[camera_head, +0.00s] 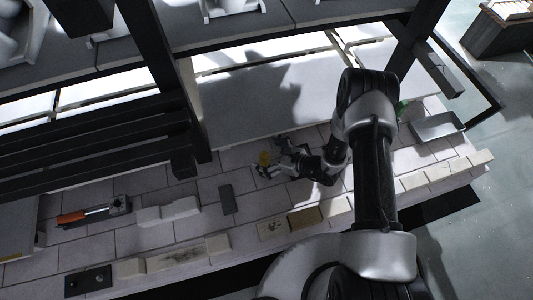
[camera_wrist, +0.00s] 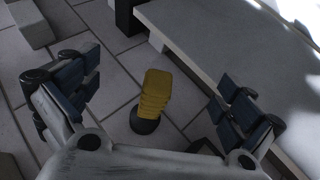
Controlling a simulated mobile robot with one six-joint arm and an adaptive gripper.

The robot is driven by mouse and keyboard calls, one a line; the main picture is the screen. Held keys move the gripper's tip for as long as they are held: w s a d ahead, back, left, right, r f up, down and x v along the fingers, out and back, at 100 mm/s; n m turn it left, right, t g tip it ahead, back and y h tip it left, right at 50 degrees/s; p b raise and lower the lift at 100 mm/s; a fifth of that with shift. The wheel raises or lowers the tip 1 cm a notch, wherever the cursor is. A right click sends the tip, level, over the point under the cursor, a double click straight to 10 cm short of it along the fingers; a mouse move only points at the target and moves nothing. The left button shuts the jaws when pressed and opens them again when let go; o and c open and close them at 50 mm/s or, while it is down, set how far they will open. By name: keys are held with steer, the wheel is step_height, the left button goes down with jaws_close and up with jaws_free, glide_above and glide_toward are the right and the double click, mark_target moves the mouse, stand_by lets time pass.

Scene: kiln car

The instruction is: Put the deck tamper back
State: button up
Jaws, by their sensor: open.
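A yellow ribbed grip on a dark round foot, which looks like the deck tamper, stands on the tiled deck. In the wrist view the tamper (camera_wrist: 154,95) is between the spread fingers, with clear gaps on both sides. It also shows in the head view as a small yellow spot (camera_head: 265,158). My gripper (camera_head: 270,157) is open and empty around it, low over the tiles. In the wrist view my gripper (camera_wrist: 157,85) has its two dark-padded fingers wide apart. The frames do not clearly show where the tamper's place is.
A raised pale slab (camera_head: 245,100) lies behind the tamper, beside a dark post (camera_head: 190,110). A grey block (camera_head: 227,199) and an orange-handled tool (camera_head: 90,214) lie to the left. A metal tray (camera_head: 437,126) is at the right. Pale bricks (camera_head: 305,218) line the front edge.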

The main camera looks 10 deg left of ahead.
steer(key=shift+r, duration=0.1)
steer(key=shift+r+p, duration=1.7)
steer(key=shift+r, duration=0.7)
steer(key=shift+r, duration=0.1)
step_height(320, 180, up, 5)
steer(key=p, duration=0.3)
steer(key=v, duration=1.2)
